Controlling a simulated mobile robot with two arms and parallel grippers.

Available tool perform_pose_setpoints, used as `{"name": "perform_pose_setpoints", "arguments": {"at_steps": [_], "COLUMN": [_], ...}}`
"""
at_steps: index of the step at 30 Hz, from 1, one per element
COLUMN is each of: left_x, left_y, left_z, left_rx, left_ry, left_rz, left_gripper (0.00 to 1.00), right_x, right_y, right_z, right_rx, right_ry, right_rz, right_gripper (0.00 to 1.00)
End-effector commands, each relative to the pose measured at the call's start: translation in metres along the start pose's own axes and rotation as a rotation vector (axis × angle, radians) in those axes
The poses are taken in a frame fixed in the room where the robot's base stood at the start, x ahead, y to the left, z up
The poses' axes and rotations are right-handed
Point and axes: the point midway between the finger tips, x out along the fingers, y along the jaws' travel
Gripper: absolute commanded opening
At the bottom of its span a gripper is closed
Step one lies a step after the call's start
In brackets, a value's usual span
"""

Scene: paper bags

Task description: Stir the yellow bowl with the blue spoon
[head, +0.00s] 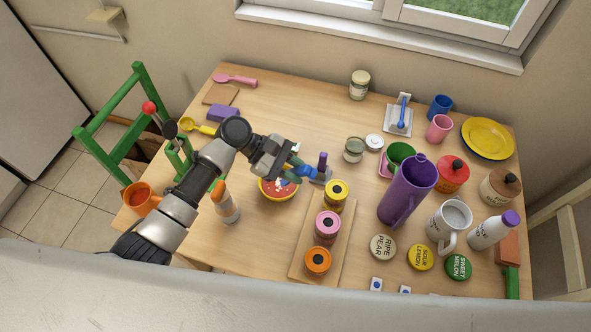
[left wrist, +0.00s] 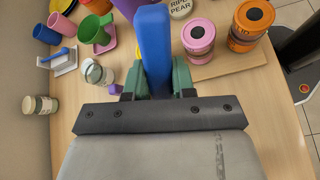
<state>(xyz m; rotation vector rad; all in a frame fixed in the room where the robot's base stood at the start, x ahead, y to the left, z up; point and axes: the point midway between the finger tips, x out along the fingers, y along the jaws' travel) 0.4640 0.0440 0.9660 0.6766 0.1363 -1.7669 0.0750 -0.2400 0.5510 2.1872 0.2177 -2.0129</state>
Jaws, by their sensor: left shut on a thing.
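The yellow bowl (head: 264,196) stands on the table with red contents and some small light pieces in it. My left gripper (head: 294,166) is above the bowl's far right side. It is shut on the blue spoon (head: 304,171), whose handle stands out large between the fingers in the left wrist view (left wrist: 153,45). The spoon's lower end is over or in the bowl; the head view does not show clearly whether it touches the contents. The bowl cannot be made out for sure in the left wrist view. My right gripper is not in view.
A wooden board (head: 300,265) with yellow, pink and orange cans stands right of the bowl. A purple-handled tool (head: 322,166) lies close beside the gripper. An orange-topped bottle (head: 226,205) is left of the bowl. A tall purple pitcher (head: 405,190) stands further right.

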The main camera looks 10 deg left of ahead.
Motion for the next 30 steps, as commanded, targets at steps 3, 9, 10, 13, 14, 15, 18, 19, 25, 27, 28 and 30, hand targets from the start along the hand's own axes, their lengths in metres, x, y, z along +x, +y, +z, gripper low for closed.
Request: {"name": "perform_pose_setpoints", "arguments": {"at_steps": [3, 9, 10, 13, 14, 15, 18, 19, 25, 27, 28, 30], "left_x": [0.008, 0.016, 0.017, 0.016, 0.016, 0.016, 0.016, 0.016, 0.015, 0.015, 0.015, 0.015], "left_y": [-0.004, -0.008, -0.008, -0.008, -0.008, -0.008, -0.008, -0.008, -0.007, -0.007, -0.007, -0.007], "left_z": [-0.013, -0.026, -0.029, -0.036, -0.04, -0.044, -0.054, -0.057, -0.074, -0.078, -0.079, -0.081], "left_rx": [0.001, 0.0, 0.0, -0.001, -0.001, -0.002, -0.001, 0.0, 0.001, 0.001, 0.0, 0.0], "left_ry": [0.001, 0.001, 0.001, 0.002, 0.002, 0.002, 0.002, 0.002, 0.002, 0.001, 0.001, 0.001], "left_rz": [0.0, 0.0, 0.0, 0.0, 0.0, 0.0, 0.0, 0.0, 0.0, -0.001, -0.001, -0.001], "left_gripper": [0.01, 0.01, 0.01, 0.01, 0.01, 0.01, 0.01, 0.01, 0.01, 0.01, 0.01, 0.01], "right_x": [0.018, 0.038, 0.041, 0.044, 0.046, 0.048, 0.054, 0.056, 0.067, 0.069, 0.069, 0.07], "right_y": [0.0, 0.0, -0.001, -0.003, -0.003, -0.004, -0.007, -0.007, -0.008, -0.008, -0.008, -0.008], "right_z": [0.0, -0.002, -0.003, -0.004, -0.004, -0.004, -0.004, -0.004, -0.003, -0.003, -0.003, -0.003], "right_rx": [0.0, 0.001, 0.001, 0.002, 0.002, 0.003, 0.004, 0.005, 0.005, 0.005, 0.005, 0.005], "right_ry": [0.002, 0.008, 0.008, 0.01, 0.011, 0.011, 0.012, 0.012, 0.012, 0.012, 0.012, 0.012], "right_rz": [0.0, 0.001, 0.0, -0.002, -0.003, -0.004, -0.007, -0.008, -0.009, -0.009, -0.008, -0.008], "right_gripper": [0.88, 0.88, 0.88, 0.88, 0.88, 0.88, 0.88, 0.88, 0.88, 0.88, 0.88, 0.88]}}
